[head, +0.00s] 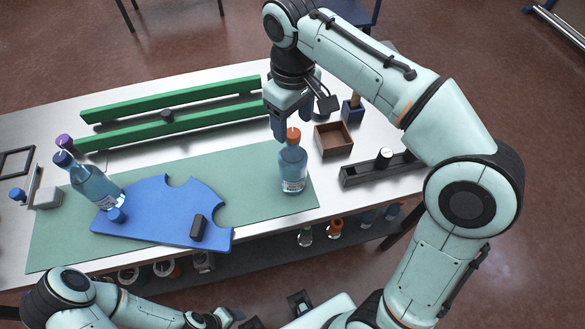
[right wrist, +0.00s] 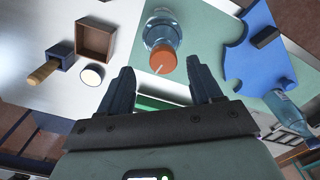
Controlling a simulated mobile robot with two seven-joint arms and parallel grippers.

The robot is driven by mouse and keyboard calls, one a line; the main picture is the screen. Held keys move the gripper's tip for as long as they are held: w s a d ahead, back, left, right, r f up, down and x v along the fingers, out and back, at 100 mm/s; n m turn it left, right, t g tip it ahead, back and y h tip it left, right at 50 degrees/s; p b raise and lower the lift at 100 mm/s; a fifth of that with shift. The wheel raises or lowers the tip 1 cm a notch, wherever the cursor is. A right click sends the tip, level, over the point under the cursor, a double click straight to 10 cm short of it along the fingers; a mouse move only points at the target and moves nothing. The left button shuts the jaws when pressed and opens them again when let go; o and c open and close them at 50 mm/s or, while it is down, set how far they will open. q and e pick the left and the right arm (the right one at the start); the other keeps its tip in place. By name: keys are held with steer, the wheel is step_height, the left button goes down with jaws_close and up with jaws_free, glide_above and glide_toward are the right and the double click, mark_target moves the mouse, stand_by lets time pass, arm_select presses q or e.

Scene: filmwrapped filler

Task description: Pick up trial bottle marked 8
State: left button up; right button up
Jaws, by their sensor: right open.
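A clear blue bottle with an orange cap (head: 292,168) stands upright on the right part of the green mat (head: 262,160). Its label is too small to read. My right gripper (head: 279,122) is open and empty, just above and beside the cap. In the right wrist view the bottle (right wrist: 160,32) lies ahead, between and beyond the open fingers (right wrist: 159,72).
A blue cut-out board (head: 160,212) with a black block (head: 198,228) lies on the mat. Green rails (head: 170,100) run behind. A wooden box (head: 333,139), a blue holder (head: 352,109) and a black rail (head: 375,170) stand right of the orange-capped bottle.

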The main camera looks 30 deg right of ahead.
mark_target(293, 133)
steer(key=f, duration=0.2)
steer(key=f+b, duration=0.1)
steer(key=f, duration=0.1)
steer(key=shift+s+a, duration=0.15)
steer(key=shift+s, duration=0.2)
steer(key=shift+f, duration=0.5)
jaws_close()
steer(key=shift+r, duration=0.1)
stand_by(0.5)
